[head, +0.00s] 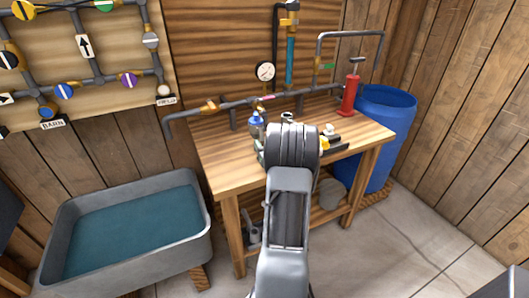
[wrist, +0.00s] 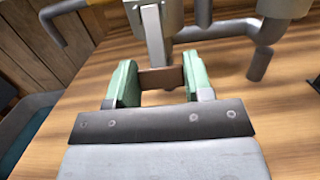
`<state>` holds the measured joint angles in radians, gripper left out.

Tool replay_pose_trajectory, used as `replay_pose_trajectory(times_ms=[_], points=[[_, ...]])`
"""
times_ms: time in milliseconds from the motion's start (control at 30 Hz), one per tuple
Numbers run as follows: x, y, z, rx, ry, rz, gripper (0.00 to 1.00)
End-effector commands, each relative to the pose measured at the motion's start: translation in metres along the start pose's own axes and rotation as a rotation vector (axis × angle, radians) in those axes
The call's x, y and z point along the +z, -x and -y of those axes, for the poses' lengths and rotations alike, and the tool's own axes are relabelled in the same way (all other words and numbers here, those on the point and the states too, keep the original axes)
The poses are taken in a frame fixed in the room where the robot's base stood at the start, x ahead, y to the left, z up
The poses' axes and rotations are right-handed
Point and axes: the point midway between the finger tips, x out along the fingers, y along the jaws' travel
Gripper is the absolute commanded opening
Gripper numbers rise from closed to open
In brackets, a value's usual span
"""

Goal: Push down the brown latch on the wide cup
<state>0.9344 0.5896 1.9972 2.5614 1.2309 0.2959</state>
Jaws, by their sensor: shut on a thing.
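The brown latch (wrist: 160,78) shows in the wrist view as a small brown block at the lower end of a pale metal strip. My gripper (wrist: 160,82) has its two green finger pads on either side of the latch, closed on it. The strip runs up to a grey, rounded body at the top edge (wrist: 174,14), which appears to be the wide cup; most of it is cut off. In the head view my arm covers the latch and my fingertips, and I cannot make out the cup clearly there.
The wooden workbench (head: 232,163) carries a pipe with a gauge (head: 265,71) along its back. A blue flask (head: 257,127) stands left of my wrist. A red pump (head: 350,92) and blue barrel (head: 388,105) are at right. A water trough (head: 195,240) is at left.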

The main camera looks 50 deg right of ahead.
Motion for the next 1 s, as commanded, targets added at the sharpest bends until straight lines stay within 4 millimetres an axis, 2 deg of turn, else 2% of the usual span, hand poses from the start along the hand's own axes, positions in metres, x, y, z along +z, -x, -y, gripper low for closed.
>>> replay_pose_trajectory(times_ms=[33,233,600,633,867,1000], points=[[-0.0091,-0.0004,-0.0002,0.001,0.002,0.026,0.23],[-0.0063,-0.0034,0.0000,0.000,0.002,0.087,0.23],[-0.0030,-0.0042,0.0001,0.000,0.001,0.096,0.23],[-0.0030,-0.0042,0.0001,0.000,0.001,0.096,0.49],[-0.0032,-0.0040,0.0000,0.000,0.000,0.095,0.71],[-0.0033,-0.0039,0.0000,0.000,0.000,0.095,0.72]])
